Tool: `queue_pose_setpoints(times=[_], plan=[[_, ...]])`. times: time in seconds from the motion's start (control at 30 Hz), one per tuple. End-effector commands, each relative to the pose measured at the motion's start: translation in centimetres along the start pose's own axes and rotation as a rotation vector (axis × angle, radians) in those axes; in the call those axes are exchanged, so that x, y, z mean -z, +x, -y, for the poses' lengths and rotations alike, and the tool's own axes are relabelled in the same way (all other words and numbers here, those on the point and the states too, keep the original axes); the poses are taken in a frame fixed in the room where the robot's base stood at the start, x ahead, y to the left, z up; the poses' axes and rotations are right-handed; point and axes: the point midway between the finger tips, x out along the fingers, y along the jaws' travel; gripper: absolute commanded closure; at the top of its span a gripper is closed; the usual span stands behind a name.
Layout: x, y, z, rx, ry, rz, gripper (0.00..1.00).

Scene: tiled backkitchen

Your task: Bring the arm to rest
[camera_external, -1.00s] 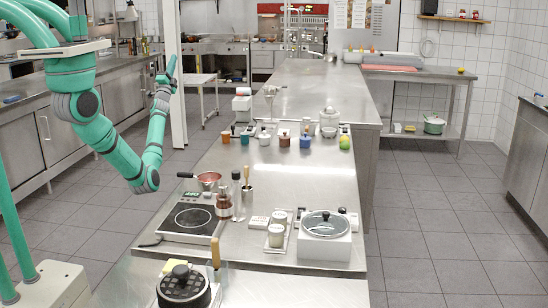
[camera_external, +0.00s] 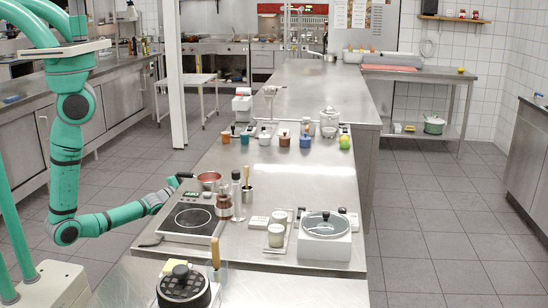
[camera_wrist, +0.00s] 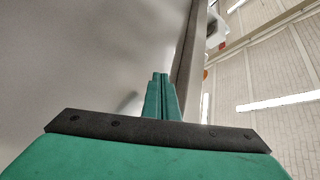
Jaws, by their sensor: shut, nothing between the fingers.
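My teal arm (camera_external: 66,165) hangs down at the left of the counter, and its forearm (camera_external: 115,215) reaches right, low beside the counter's left edge. My gripper (camera_external: 172,184) is at the counter's left edge, close to the dark handle of a red-brown pan (camera_external: 208,178). I cannot tell whether it touches that handle. In the wrist view my gripper (camera_wrist: 160,82) has its two teal fingers together, with nothing between them.
The steel counter (camera_external: 300,185) holds a hot plate (camera_external: 188,220), a glass-lidded cooker (camera_external: 325,235), bottles and several small jars. A round black-topped device (camera_external: 183,288) stands in front. Open tiled floor (camera_external: 130,180) lies left of the counter. The wrist view shows a plain grey surface (camera_wrist: 80,60) close by.

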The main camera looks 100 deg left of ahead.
Motion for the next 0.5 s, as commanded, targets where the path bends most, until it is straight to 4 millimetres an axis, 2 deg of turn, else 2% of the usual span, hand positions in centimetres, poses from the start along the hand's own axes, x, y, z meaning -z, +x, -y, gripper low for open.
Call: queue_pose_setpoints(times=[0.03,0.2,0.33,0.5], plan=[[0.7,-2.2,-2.2,-0.056,-0.024,-0.023,1.00],[2.4,-9.0,-7.5,-0.217,-0.112,-0.084,1.00],[3.2,-14.4,-10.0,-0.340,-0.177,-0.120,1.00],[5.7,-21.0,-11.0,-0.497,-0.282,-0.170,1.00]])
